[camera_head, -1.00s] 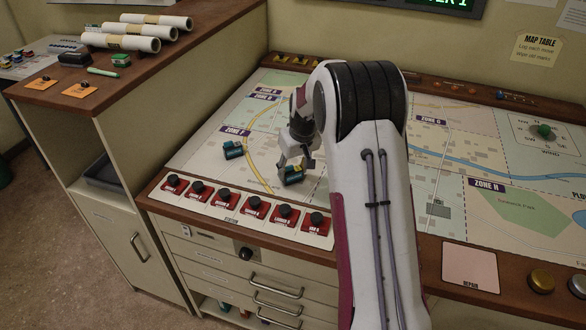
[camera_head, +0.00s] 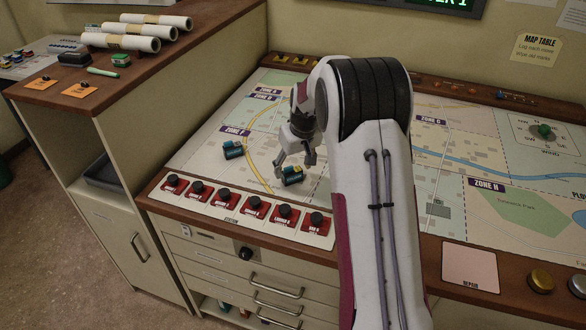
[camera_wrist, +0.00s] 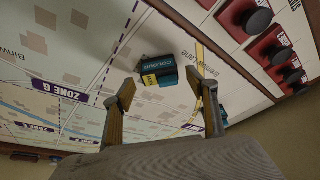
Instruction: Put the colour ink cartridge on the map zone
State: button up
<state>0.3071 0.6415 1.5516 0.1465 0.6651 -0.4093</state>
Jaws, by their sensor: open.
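The colour ink cartridge (camera_head: 292,176) is a small teal block with a yellow part. It lies on the printed map, just behind the row of red-based knobs. In the wrist view the cartridge (camera_wrist: 159,70) shows the word COLOUR and lies just beyond the fingertips. My gripper (camera_head: 296,159) is open and empty, just above and behind the cartridge. Its two spread fingers (camera_wrist: 161,88) show apart in the wrist view. The map (camera_head: 205,158) carries printed labels, including ZONE F, ZONE G and ZONE H. I cannot tell which zone's border encloses the cartridge.
A second, similar teal cartridge (camera_head: 233,150) lies on the map to the left, near the ZONE F label. Red-based knobs (camera_head: 255,206) line the map's front edge. A side shelf (camera_head: 120,85) with rolled papers rises at left. Open map lies between the two cartridges.

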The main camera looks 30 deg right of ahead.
jog(key=v, duration=1)
jog(key=shift+r, duration=0.25)
jog(key=shift+s, duration=0.15)
jog(key=s+a+r+t, duration=0.1)
jog(key=s+a+r, duration=0.45)
jog(key=s, duration=0.25)
jog(key=s+a+r, duration=0.5)
jog(key=s+a, duration=0.1)
jog(key=s, duration=0.2)
jog(key=s+a+f, duration=0.1)
jog(key=s+a, duration=0.1)
jog(key=s, duration=0.8)
jog(key=s+a+f+t, duration=0.1)
jog(key=s+a, duration=0.2)
jog(key=s, duration=0.7)
jog(key=shift+a, duration=0.25)
jog(key=shift+f, duration=0.15)
